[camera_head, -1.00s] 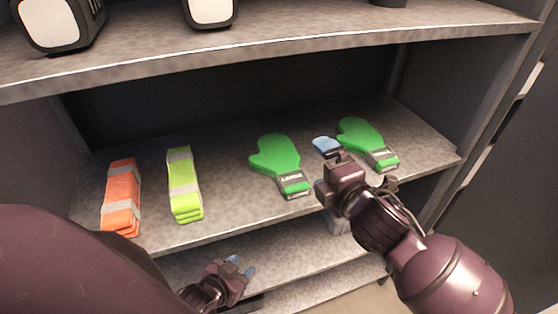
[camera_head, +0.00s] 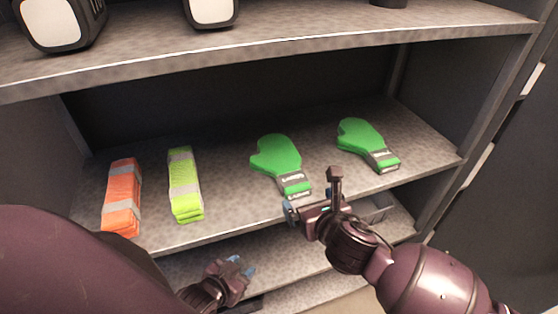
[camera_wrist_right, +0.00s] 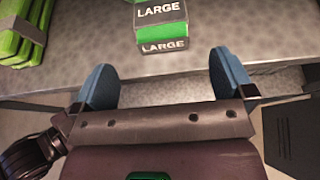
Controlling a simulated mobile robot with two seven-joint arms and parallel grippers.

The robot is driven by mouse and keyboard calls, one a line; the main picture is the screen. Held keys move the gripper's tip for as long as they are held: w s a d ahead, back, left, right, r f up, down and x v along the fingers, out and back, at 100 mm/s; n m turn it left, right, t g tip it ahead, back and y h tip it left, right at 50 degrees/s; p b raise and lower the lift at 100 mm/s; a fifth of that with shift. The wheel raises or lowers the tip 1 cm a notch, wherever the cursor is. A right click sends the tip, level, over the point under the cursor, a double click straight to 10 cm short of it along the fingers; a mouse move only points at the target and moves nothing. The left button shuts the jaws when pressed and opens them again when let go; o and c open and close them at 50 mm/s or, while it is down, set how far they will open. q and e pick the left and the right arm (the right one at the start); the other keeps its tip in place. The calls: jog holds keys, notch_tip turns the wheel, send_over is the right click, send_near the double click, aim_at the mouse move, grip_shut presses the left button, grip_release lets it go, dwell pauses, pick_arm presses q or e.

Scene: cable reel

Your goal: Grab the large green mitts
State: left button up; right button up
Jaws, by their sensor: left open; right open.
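Two green mitts lie on the middle shelf. The left mitt (camera_head: 277,158) has a grey cuff toward the shelf's front edge; its label reads LARGE in the right wrist view (camera_wrist_right: 162,30). The right mitt (camera_head: 362,138) lies farther right, and its label is too small to read. My right gripper (camera_head: 312,196) is open and empty at the shelf's front edge, just in front of the left mitt's cuff. In the right wrist view its blue fingertips (camera_wrist_right: 165,88) are spread, with the cuff ahead between them. My left gripper (camera_head: 240,271) is open and empty, low in front of the lower shelf.
Folded orange vests (camera_head: 122,200) and folded yellow-green vests (camera_head: 184,186) lie left on the same middle shelf (camera_head: 225,212). The upper shelf (camera_head: 300,42) overhangs it and holds dark and white items. A side wall bounds the right end. Bare shelf separates the two mitts.

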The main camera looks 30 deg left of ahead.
aim_at(297, 186)
jog(key=x, duration=0.4)
jog(key=shift+w+a, duration=0.15)
jog(key=shift+r+x, duration=0.15)
jog(key=shift+x, duration=0.8)
jog(key=shift+r+x, duration=0.2)
jog(key=shift+x, duration=1.65)
jog(key=shift+w, duration=0.1)
jog(key=shift+c, duration=0.2)
jog(key=c, duration=1)
